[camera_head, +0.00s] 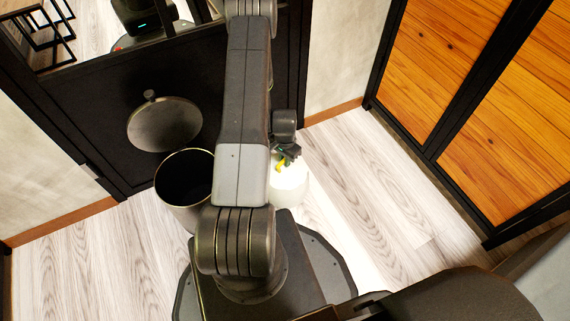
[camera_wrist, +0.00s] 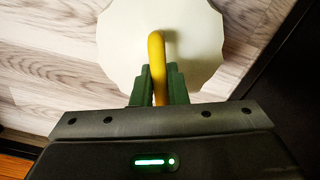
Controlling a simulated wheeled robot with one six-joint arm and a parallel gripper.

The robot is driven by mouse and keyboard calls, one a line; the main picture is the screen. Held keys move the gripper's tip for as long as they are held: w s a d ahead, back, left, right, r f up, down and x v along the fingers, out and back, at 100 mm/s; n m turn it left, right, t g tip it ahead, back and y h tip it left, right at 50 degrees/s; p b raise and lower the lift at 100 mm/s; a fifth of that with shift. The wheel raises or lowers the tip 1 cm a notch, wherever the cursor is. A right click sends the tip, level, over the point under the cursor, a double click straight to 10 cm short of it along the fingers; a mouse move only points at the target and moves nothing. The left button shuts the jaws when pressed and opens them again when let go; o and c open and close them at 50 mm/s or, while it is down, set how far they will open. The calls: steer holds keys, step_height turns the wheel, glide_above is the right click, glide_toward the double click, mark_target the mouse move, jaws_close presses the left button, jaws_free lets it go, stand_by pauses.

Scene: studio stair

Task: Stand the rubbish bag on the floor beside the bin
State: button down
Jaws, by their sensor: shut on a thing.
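The rubbish bag (camera_head: 290,188) is white with a yellow loop handle, to the right of the bin in the head view and partly hidden by my arm. The wrist view shows the bag (camera_wrist: 125,40) from above, with the floor around it. My gripper (camera_head: 284,162) is above the bag. In the wrist view its green fingers (camera_wrist: 159,80) are shut on the yellow handle (camera_wrist: 156,50). The bag looks upright; I cannot tell whether its base touches the floor. The bin (camera_head: 182,180) is round, dark inside and open at the top.
A round dark lid (camera_head: 164,124) with a knob shows behind the bin, in front of a black panel (camera_head: 85,105). A mirror (camera_head: 95,35) is above it. Wood-panelled doors (camera_head: 440,50) stand at the right. The pale plank floor (camera_head: 365,180) between bag and doors is clear.

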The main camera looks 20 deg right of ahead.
steer(key=shift+f, duration=1.05)
steer(key=shift+f+b, duration=0.2)
steer(key=shift+b, duration=0.15)
steer(key=c, duration=1.4)
jaws_free()
steer(key=shift+c, duration=0.2)
step_height(320, 180, up, 12)
steer(key=p, duration=0.4)
steer(key=shift+r, duration=0.2)
